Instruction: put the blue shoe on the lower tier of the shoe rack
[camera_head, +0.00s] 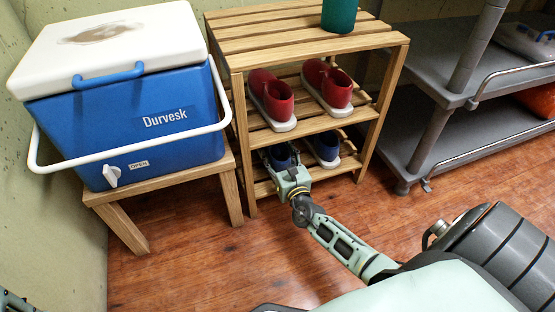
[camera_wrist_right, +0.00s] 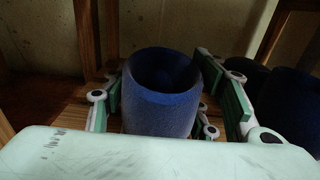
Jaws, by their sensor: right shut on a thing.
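The wooden shoe rack (camera_head: 240,120) stands against the wall. A blue shoe (camera_head: 281,157) is at its lower tier, left side, partly hidden by my right gripper (camera_head: 288,168). In the right wrist view the shoe's dark blue heel and opening (camera_wrist_right: 158,108) sit between the fingers of my right gripper (camera_wrist_right: 165,100), which is shut on it. I cannot tell whether its sole touches the slats. A second blue shoe (camera_head: 326,148) stands to its right on the lower tier. A small piece at the lower left corner may be my left gripper (camera_head: 14,302); its jaws are not clear.
Two red shoes (camera_head: 271,97) (camera_head: 328,87) stand on the tier above. A green container (camera_head: 339,14) is on the rack's top. A blue and white cooler (camera_head: 150,110) on a wooden stand (camera_head: 228,190) is at left; grey shelving (camera_head: 420,130) is at right. Wooden floor shows in front.

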